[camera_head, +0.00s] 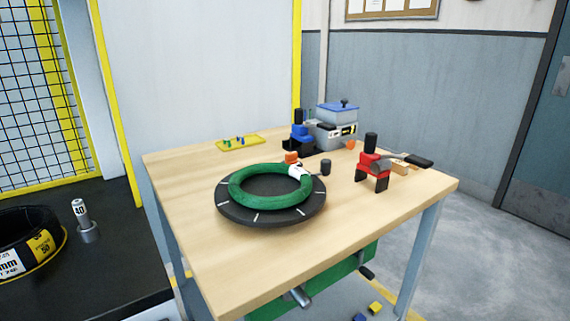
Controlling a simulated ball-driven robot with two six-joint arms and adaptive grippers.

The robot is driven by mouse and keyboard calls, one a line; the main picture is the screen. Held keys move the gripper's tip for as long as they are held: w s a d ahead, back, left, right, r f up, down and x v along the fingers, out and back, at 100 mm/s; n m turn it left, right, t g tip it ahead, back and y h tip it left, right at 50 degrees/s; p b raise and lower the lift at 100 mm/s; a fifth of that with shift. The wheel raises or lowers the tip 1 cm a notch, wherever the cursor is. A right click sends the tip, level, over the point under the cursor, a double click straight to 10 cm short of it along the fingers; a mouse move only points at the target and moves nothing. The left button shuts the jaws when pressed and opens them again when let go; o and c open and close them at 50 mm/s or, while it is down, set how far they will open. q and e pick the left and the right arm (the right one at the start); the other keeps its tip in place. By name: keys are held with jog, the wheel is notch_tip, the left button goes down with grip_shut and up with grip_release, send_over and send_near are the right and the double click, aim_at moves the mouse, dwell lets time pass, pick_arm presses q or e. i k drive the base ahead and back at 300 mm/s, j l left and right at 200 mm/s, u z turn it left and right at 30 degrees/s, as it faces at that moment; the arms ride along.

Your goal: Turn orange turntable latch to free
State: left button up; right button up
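The black turntable (272,215) with white tick marks lies on the wooden table. A green coil (237,190) rests on it, with a white wrap or label (298,171) on its far right part. A small orange block (291,157), which looks like the latch, sits at the turntable's far edge behind the coil. Its exact setting is too small to tell. A dark knob (326,168) stands at the turntable's right edge. Neither of my grippers is in view.
The wooden table (330,245) also holds a yellow tray (238,143), a blue-and-black device (300,133), a grey box with blue lid (338,115), and a red-and-black tool (373,170). A dark bench (110,240) stands left. The table's front is clear.

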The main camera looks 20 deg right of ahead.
aim_at(291, 158)
jog(key=i+l+z, duration=0.1)
jog(key=z, duration=0.25)
jog(key=i+l+z, duration=0.15)
jog(key=z, duration=0.2)
jog(key=l, duration=0.1)
